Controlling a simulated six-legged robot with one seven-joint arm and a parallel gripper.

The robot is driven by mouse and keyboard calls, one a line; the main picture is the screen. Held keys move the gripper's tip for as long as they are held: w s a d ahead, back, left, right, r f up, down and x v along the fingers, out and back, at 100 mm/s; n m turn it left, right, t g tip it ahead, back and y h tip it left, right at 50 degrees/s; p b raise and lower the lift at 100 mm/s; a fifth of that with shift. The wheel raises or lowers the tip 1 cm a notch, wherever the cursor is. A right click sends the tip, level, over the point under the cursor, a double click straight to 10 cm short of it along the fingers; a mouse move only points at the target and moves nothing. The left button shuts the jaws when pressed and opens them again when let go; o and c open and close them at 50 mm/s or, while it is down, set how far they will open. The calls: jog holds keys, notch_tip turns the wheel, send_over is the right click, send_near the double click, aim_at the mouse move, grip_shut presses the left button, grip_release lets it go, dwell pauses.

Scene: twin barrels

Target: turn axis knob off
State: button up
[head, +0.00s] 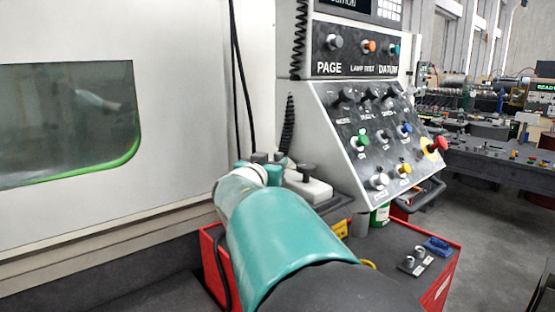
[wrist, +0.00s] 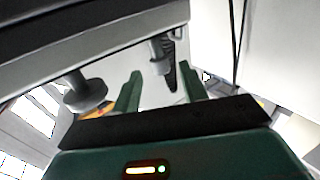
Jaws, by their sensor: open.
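The sloped control panel (head: 372,140) carries a row of black knobs (head: 343,97) along its top. Their labels are too small to read surely, so I cannot tell which one is the axis knob. My gripper (wrist: 160,88) shows in the wrist view with two green fingers apart and nothing held. A grey round knob (wrist: 85,92) on a stem is left of the fingers, apart from them. A dark coiled piece (wrist: 170,75) shows beyond the gap between the fingers. In the head view my arm reaches left of the panel, and its fingers are not clear.
A white box with a black knob (head: 308,190) stands below the panel's left side, close to my arm. A red emergency button (head: 440,144) sticks out at the panel's right edge. Black cables (head: 236,60) hang at left. A red-edged cart (head: 440,285) is below; floor at right is open.

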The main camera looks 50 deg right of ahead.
jog(key=v, duration=0.9)
